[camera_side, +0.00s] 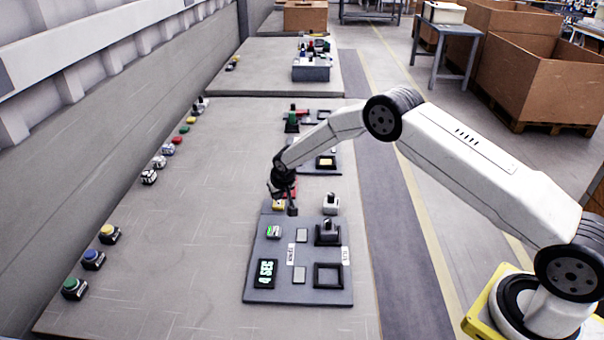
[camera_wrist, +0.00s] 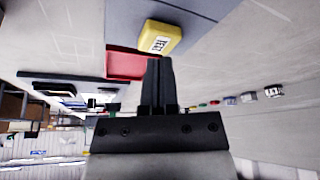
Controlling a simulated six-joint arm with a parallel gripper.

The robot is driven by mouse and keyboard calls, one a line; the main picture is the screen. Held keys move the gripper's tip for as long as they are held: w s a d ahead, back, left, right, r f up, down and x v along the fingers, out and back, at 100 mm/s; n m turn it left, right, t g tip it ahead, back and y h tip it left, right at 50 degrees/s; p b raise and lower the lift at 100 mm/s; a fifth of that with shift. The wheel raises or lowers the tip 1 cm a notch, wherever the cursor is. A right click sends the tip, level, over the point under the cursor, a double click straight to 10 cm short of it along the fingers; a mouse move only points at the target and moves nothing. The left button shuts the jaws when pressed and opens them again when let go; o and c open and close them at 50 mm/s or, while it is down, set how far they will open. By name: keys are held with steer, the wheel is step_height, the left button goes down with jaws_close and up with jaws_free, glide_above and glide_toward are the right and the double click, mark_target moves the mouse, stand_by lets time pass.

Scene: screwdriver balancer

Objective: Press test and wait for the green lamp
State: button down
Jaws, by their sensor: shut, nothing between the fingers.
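A yellow button (camera_wrist: 159,38) marked TEST shows in the wrist view, beside a red block (camera_wrist: 126,63). In the side view the yellow button (camera_side: 278,205) is partly hidden at the far edge of the grey panel (camera_side: 262,285). My gripper (camera_side: 292,211) is shut and empty, close to the right of the button. In the wrist view my gripper's fingers (camera_wrist: 160,62) point toward the button's near edge; I cannot tell if they touch it. A small pale piece with a green face (camera_side: 273,231) is on the panel. The dark display (camera_side: 265,273) reads 4 SEC.
Several coloured buttons (camera_side: 93,259) line the table's left side; the middle table surface is clear.

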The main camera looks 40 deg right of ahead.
steer(key=shift+f, duration=0.75)
stand_by(0.9)
steer(key=shift+r, duration=3.5)
steer(key=shift+r, duration=0.1)
step_height(320, 180, up, 6)
glide_above(279, 204)
